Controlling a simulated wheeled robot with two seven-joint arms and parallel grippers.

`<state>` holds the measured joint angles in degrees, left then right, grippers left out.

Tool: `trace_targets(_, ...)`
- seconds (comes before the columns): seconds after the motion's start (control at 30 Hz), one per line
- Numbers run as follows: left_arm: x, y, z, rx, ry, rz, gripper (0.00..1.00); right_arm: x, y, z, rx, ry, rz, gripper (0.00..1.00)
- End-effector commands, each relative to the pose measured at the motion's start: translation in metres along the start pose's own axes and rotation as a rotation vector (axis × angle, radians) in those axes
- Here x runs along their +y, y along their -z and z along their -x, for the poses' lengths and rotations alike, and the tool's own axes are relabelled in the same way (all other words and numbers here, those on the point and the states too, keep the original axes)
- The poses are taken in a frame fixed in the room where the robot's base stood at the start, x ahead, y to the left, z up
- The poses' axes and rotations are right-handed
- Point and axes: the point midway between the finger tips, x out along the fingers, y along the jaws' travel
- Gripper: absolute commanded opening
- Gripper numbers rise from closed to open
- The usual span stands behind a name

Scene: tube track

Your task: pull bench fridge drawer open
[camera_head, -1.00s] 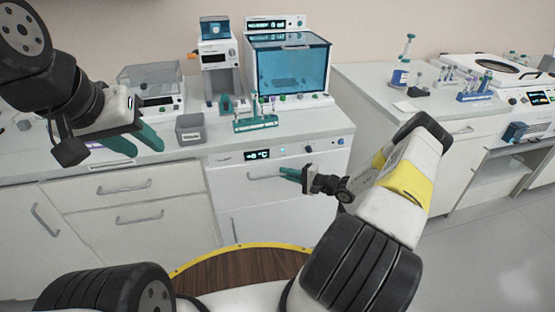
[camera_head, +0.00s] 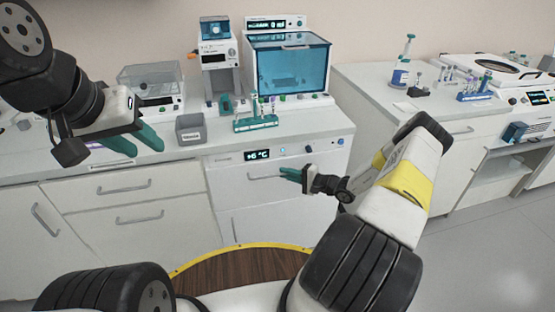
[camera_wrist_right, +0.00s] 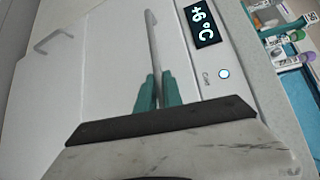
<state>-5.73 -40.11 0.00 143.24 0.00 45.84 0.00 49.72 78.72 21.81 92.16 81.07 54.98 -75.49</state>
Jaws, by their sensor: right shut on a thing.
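The bench fridge (camera_head: 225,158) is a white unit built in under the worktop, with a lit display that reads about +6 °C. Its drawer front (camera_head: 235,192) sits below the display and looks flush with the unit. My right gripper (camera_head: 288,174) is at the drawer's bar handle. In the right wrist view its green fingers (camera_wrist_right: 157,92) are shut on the grey handle (camera_wrist_right: 153,40), hiding the part between them. My left gripper (camera_head: 135,141) hangs empty at the left, above the worktop's front edge, with its green fingers apart.
The worktop above holds a green tube rack (camera_head: 256,123), a grey bin (camera_head: 190,128) and a blue-windowed device (camera_head: 290,70). Cabinets with bar handles (camera_head: 140,218) flank the fridge at the left. Open floor (camera_head: 480,260) lies at the right.

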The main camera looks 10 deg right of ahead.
Motion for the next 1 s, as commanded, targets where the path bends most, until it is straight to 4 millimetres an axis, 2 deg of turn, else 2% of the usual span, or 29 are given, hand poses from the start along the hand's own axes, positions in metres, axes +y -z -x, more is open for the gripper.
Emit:
trace_targets(0.47,0.0,0.0,0.0,0.0,0.0,0.0,0.36,0.001,0.0,0.002,0.001,-0.002,0.0,0.0)
trace_targets(0.63,0.0,0.0,0.0,0.0,0.0,0.0,0.36,0.004,-0.009,0.012,0.003,-0.002,-0.003,0.0)
trace_targets(0.77,0.0,0.0,0.0,0.0,0.0,0.0,0.36,0.009,-0.027,0.029,0.003,-0.002,-0.005,0.0)
trace_targets(1.0,0.0,0.0,0.0,0.0,0.0,0.0,0.36,0.024,-0.079,0.082,0.005,-0.003,-0.008,0.0)
